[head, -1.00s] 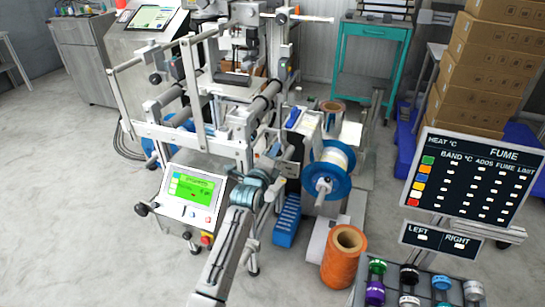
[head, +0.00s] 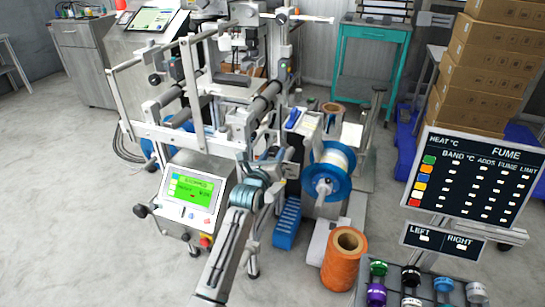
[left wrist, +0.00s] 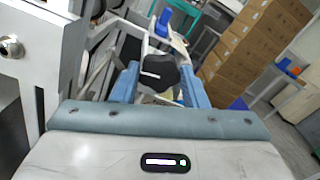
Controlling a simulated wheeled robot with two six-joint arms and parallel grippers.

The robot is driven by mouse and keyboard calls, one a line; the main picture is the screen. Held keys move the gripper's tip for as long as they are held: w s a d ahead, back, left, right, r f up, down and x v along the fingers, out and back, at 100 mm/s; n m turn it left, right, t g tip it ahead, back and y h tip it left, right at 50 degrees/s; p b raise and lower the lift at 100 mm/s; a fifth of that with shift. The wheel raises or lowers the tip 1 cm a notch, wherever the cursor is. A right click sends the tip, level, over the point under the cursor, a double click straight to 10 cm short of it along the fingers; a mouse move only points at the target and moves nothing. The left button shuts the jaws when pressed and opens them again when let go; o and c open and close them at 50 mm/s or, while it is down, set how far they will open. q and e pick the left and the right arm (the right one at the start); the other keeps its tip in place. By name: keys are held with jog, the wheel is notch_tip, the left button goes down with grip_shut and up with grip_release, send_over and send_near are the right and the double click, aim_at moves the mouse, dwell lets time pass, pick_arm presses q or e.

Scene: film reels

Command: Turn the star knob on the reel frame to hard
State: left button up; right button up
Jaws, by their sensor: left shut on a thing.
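The star knob (left wrist: 158,72) is black with a white mark on its face and shows in the left wrist view. It sits between the two blue fingers of my left gripper (left wrist: 160,82), which is shut on it. In the head view my left gripper (head: 272,168) is at the right side of the reel frame (head: 185,137), and my wrist hides most of the knob there. I cannot read a soft or hard marking around the knob. My right gripper is not in view.
A control box with a green screen (head: 193,190) stands left of my arm. A blue-rimmed reel (head: 330,170) and an orange spool (head: 345,262) are to the right. A sign board (head: 475,175) stands at far right. Floor at left is clear.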

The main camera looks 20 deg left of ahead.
pick_arm(q)
jog(key=shift+f+m, duration=0.1)
jog(key=shift+m, duration=0.4)
jog(key=o, duration=1)
jog(key=shift+s, duration=0.1)
jog(key=s, duration=1)
jog(key=shift+s+a, duration=0.2)
jog(key=shift+s, duration=0.1)
